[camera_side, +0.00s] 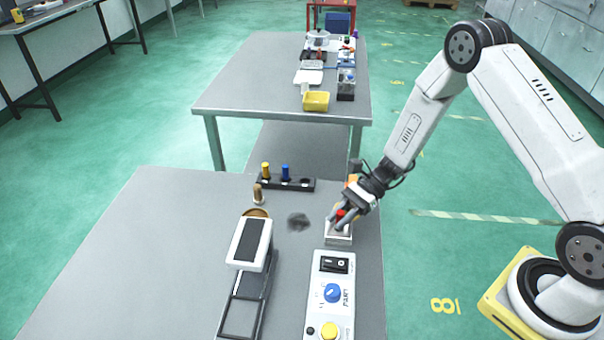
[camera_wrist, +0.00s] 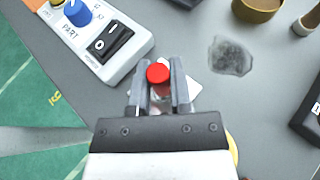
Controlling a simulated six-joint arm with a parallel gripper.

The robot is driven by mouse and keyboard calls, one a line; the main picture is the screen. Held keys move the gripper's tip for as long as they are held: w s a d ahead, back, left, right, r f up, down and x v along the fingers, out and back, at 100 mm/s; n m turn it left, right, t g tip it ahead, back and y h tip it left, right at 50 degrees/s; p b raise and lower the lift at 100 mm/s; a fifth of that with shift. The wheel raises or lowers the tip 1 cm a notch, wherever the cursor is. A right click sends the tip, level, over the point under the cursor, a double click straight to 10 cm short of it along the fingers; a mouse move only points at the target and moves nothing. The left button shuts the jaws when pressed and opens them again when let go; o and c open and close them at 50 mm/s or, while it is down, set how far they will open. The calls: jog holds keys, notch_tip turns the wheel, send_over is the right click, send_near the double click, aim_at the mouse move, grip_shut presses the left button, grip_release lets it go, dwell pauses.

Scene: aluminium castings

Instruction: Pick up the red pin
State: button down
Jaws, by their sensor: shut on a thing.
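The red pin (camera_wrist: 158,74) shows its round red top between the two fingers of my gripper (camera_wrist: 160,95) in the wrist view. The fingers are closed on its sides. In the side view my gripper (camera_side: 346,216) reaches down from the right to the red pin (camera_side: 340,213), over a small pale metal block (camera_side: 338,236). The lower part of the pin is hidden by the fingers, and I cannot tell whether it still sits in the block.
A dark rack (camera_side: 300,184) behind holds a yellow pin (camera_side: 265,171) and a blue pin (camera_side: 285,172). A control box (camera_side: 316,300) with a blue knob stands in front. A white-topped device (camera_side: 250,243), a brown-handled item (camera_side: 257,194) and a dark patch (camera_side: 298,221) are to the left.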

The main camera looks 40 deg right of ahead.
jog(key=s+d+r, duration=0.2)
jog(key=s+r, duration=0.9)
jog(key=s, duration=0.3)
jog(key=shift+r, duration=0.3)
jog(key=shift+w, duration=0.15)
